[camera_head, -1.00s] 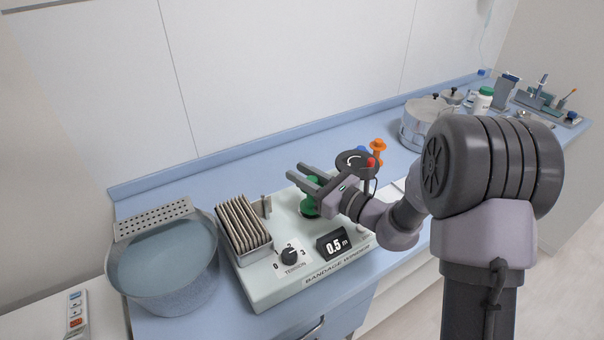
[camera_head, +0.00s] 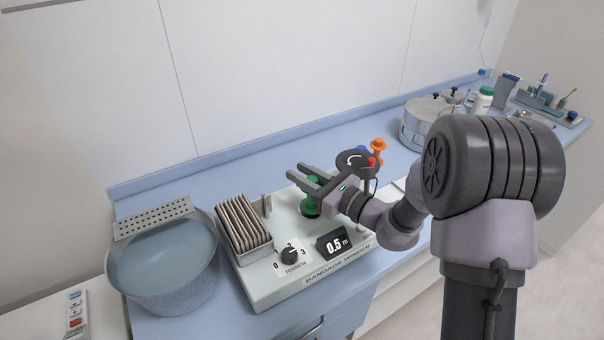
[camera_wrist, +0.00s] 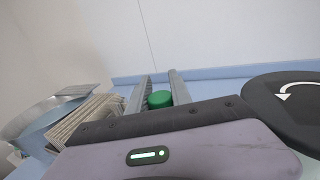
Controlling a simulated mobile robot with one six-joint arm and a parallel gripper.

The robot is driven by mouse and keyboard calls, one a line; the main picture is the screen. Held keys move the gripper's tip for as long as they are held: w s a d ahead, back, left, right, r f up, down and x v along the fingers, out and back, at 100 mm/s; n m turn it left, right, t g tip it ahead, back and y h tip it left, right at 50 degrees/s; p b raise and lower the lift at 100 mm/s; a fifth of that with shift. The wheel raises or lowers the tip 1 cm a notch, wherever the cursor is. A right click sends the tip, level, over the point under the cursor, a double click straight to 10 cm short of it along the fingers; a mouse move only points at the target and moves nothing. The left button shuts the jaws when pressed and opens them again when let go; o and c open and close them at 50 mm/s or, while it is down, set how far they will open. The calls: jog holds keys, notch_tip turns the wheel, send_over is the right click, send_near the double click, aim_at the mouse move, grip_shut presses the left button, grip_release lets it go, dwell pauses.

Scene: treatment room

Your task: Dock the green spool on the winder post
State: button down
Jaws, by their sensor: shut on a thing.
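The green spool (camera_head: 312,208) is upright over the pale top of the bandage winder (camera_head: 270,290). My gripper (camera_head: 307,176) reaches over it from the right, its two fingers pointing left. In the wrist view the spool's round green top (camera_wrist: 160,99) shows between the two fingers (camera_wrist: 160,90), and the gripper is shut on it. A short grey metal post (camera_head: 266,204) stands on the winder's back left, apart from the spool. What lies directly under the spool is hidden, so I cannot tell if it touches the winder or sits around a post.
A rack of folded bandages (camera_head: 243,228) is on the winder's left, beside a water basin (camera_head: 165,265). A dark round disc (camera_head: 352,160) with red, blue and orange spools (camera_head: 378,148) around it is behind my gripper. A steel drum (camera_head: 418,128) stands farther right.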

jog(key=shift+f+b, duration=0.45)
jog(key=shift+f, duration=0.15)
jog(key=c, duration=1.5)
grip_release()
jog(key=shift+o, duration=0.2)
jog(key=shift+r, duration=0.1)
jog(key=shift+b+v, duration=1.1)
jog(key=shift+v, duration=4.45)
jog(key=shift+a, duration=0.1)
